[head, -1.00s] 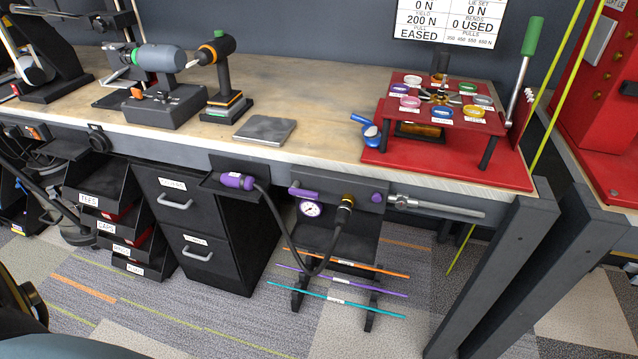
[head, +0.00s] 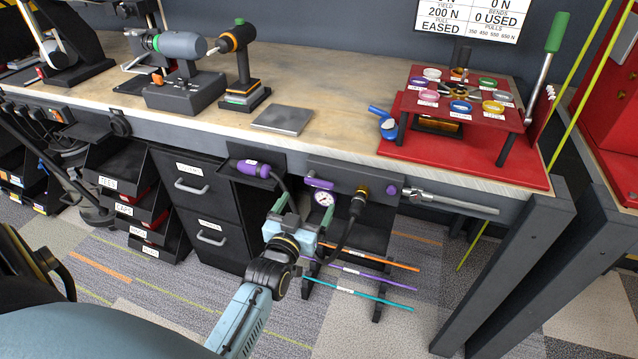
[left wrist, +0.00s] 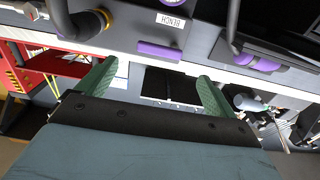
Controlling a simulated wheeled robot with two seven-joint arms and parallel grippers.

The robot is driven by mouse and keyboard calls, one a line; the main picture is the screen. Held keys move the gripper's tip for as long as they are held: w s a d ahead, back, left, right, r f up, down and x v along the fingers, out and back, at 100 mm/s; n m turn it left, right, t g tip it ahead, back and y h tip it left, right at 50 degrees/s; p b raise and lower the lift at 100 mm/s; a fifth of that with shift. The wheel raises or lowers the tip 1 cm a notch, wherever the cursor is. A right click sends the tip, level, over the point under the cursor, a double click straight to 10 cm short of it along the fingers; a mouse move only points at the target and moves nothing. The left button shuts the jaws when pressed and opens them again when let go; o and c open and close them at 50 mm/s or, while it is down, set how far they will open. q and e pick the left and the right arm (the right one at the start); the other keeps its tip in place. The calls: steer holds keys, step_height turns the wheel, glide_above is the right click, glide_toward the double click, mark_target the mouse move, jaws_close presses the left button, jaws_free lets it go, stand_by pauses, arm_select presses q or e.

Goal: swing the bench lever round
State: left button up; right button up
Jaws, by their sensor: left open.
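The bench lever, a short purple handle (head: 318,183), lies level on the dark panel under the bench's front edge. In the left wrist view the purple lever (left wrist: 160,50) shows beside a white label reading BENCH (left wrist: 167,20). My left gripper (head: 303,212) is just below and in front of the lever, with pale green fingers apart. In the left wrist view the open left gripper (left wrist: 153,78) has nothing between its fingers, and the lever appears beyond the gap, apart from both. My right gripper is not in view.
A pressure gauge (head: 323,198) and a black hose fitting (head: 358,200) sit close to the lever on the panel. A purple-ended hose tool (head: 253,169) rests in a tray to the left. A metal bar (head: 450,201) sticks out right. Coloured shafts (head: 365,272) lie on a low rack.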

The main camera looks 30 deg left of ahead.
mark_target(318, 184)
arm_select(q)
steer(key=b+x, duration=0.1)
steer(key=x, duration=0.8)
steer(key=shift+w, duration=0.2)
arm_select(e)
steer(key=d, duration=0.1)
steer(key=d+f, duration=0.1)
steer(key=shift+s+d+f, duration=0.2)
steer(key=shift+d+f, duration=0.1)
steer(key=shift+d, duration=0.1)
arm_select(q)
steer(key=shift+c, duration=0.2)
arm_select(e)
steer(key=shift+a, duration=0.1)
arm_select(q)
steer(key=c, duration=0.9)
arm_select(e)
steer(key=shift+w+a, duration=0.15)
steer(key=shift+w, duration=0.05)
